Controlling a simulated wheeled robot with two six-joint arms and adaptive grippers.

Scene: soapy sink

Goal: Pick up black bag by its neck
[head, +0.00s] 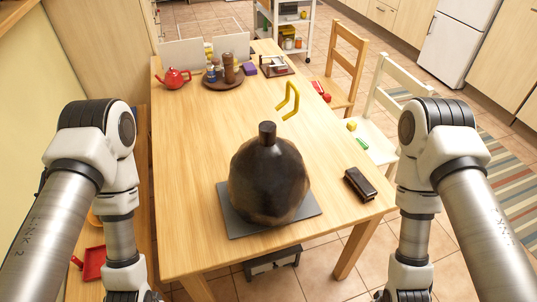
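The black bag (270,185) stands upright on a grey mat (238,226) near the front of the wooden table. It is bulging, dark and glossy, with brownish patches low on its front. Its short neck (267,133) points straight up from the top and is free, with nothing touching it. My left arm comes down at the left of the table and my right arm at the right. Both run out of the bottom of the head view, so neither gripper shows. Neither visible arm part touches the bag.
A dark case (360,184) lies right of the bag. A yellow bent bracket (289,101) is behind it. A red teapot (173,78) and a brown tray (222,82) with bottles stand at the back left. Chairs (343,66) line the right side. The table's left middle is clear.

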